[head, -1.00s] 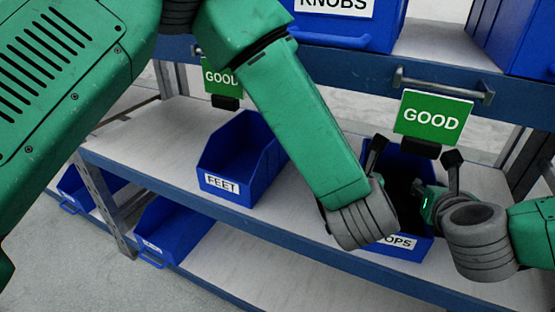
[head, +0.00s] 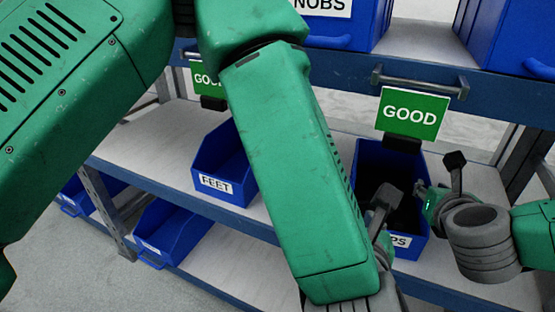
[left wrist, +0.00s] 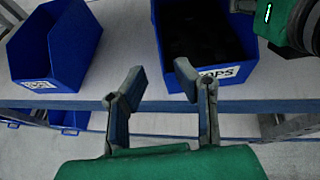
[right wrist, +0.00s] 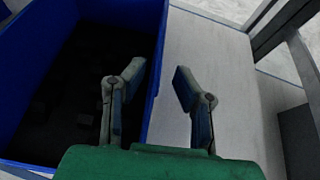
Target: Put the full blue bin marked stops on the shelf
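The blue bin marked stops (head: 420,245) stands upright on the middle shelf under the right GOOD sign, with dark contents inside. Its label is partly covered by my left gripper in the head view. In the left wrist view the bin (left wrist: 160,45) is ahead, its label partly behind a finger. My left gripper (left wrist: 158,76) is open and empty in front of the bin's front face. My right gripper (right wrist: 159,80) is open at the bin's right side; the right wall (right wrist: 153,95) runs between its fingers in the right wrist view. I cannot tell whether they touch it.
The shelf (head: 330,150) has a blue FEET bin (head: 225,170) to the left. Blue bins stand on the upper level, one marked KNOBS (head: 345,25), and on the lower level (head: 170,230). The GOOD sign (head: 412,112) hangs close above the stops bin. Shelf right of it is clear.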

